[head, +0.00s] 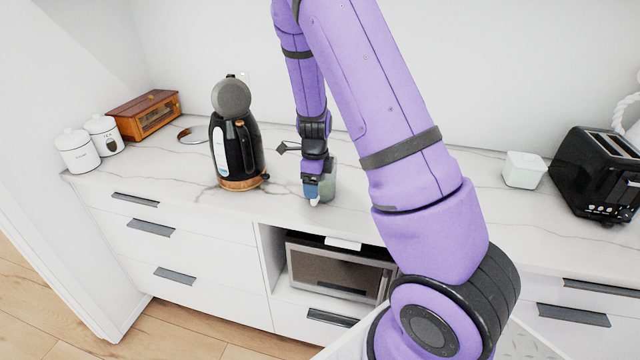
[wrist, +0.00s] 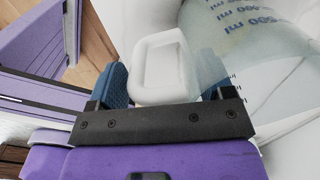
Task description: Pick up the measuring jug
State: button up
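The measuring jug (head: 329,181) is a translucent pale vessel standing on the marble counter, partly hidden behind my gripper (head: 318,192). In the wrist view the jug (wrist: 258,62) shows blue "ml" markings on its clear wall, and its white handle (wrist: 163,72) has a rounded, recessed loop. My gripper, also in the wrist view (wrist: 162,85), has blue fingers spread to either side of the handle. The handle lies between them. The fingers look open; any contact with the handle is hard to make out.
A black kettle (head: 236,145) stands left of the jug. A wooden bread box (head: 145,115) and white canisters (head: 77,151) are further left. A white box (head: 523,170) and black toaster (head: 597,175) stand right. A microwave (head: 335,272) sits below the counter.

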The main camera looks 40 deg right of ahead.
jog(key=c, duration=0.8)
jog(key=shift+r, duration=0.15)
jog(key=shift+r, duration=0.55)
notch_tip(320, 180, up, 2)
jog(key=shift+r, duration=0.1)
jog(key=s+d, duration=0.2)
jog(key=s, duration=0.2)
jog(key=s+d+r, duration=0.1)
jog(key=s+d, duration=0.2)
jog(key=s, duration=0.2)
jog(key=s+d, duration=0.2)
jog(key=s, duration=0.3)
jog(key=shift+s+d+r, duration=0.15)
jog(key=shift+r, duration=0.05)
